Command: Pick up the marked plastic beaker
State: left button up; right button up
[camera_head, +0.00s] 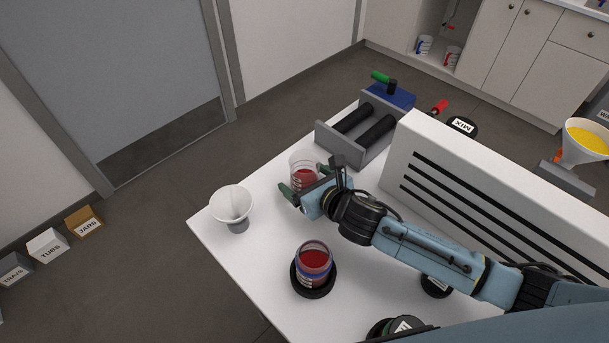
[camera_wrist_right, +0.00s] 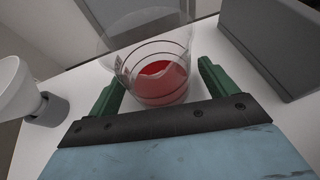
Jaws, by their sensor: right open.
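A clear plastic beaker (camera_head: 301,161) with dark ring marks and red contents stands on the white table. In the right wrist view the beaker (camera_wrist_right: 160,84) is between the two green fingers, with its near side close to the palm. My right gripper (camera_head: 306,183) is open around the beaker; it also shows in the right wrist view (camera_wrist_right: 160,80). I cannot tell whether either finger touches it. A second clear beaker (camera_head: 314,257) with red contents and a blue band stands on a round black base (camera_head: 300,286), nearer the front. My left gripper is not in view.
A white funnel (camera_head: 232,203) in a grey holder stands left of the gripper. A grey frame with black rollers (camera_head: 340,137) is behind the beaker. A white slotted panel (camera_head: 480,185) stands right, behind my arm. Bare table (camera_head: 262,250) lies between funnel and second beaker.

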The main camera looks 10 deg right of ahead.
jog(key=shift+w, duration=0.1)
jog(key=c, duration=1.1)
jog(key=shift+r, duration=0.1)
notch_tip(320, 180, up, 10)
jog(key=p, duration=1.2)
jog(key=s+d+m+h+b, duration=0.1)
jog(key=s+d+b, duration=0.1)
jog(key=d+b, duration=0.1)
jog(key=s+d+r+m+h+b, duration=0.1)
jog(key=s+d+m+h+b, duration=0.1)
jog(key=d+b, duration=0.2)
jog(key=s+d+r+m+t+h+b, duration=0.1)
jog(key=s+d+h+b, duration=0.1)
jog(key=b, duration=0.5)
jog(key=shift+s+d, duration=0.25)
jog(key=shift+d, duration=0.45)
